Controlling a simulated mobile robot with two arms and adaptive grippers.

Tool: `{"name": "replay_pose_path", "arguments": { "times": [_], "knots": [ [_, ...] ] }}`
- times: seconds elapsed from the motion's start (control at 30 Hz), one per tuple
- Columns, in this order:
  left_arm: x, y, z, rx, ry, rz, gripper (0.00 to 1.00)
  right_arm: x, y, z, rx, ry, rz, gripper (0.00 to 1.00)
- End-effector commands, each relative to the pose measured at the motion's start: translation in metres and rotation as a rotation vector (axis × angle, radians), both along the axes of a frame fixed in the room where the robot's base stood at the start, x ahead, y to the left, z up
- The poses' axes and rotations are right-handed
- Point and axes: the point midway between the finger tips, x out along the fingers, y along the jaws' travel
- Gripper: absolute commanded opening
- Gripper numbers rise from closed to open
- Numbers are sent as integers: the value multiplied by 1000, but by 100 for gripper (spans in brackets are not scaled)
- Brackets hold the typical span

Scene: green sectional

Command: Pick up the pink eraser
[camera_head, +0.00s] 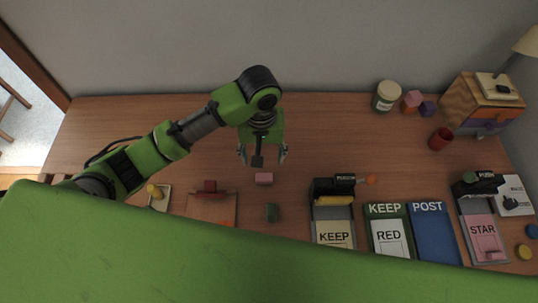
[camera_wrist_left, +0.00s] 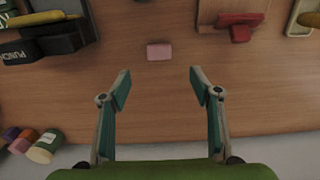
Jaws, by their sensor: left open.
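The pink eraser (camera_head: 264,178) is a small pink block lying flat on the wooden table in the head view. It also shows in the left wrist view (camera_wrist_left: 159,52), at the top middle, beyond the fingertips. My left gripper (camera_head: 262,156) is over the table just behind the eraser, pointing down. In the left wrist view its two fingers (camera_wrist_left: 158,90) are spread wide with nothing between them. The eraser is apart from both fingers. My right gripper is not seen.
The wooden table (camera_head: 330,130) is clear behind and around the eraser.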

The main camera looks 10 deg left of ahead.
Motion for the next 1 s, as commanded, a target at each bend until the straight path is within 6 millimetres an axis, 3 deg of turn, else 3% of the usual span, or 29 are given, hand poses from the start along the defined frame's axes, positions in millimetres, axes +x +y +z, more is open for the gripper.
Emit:
{"name": "replay_pose_path", "arguments": {
  "times": [0.13,0.3,0.5,0.77,1.0],
  "knots": [
    [-1,0,-12,1,3,0,58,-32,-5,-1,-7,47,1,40],
    [-1,0,-45,2,5,1,58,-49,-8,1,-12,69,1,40],
    [-1,0,-77,1,3,1,58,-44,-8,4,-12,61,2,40],
    [1,0,-94,2,2,0,58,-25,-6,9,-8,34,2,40],
    [4,-1,-126,2,2,-1,58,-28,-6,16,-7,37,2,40]
  ]
}}
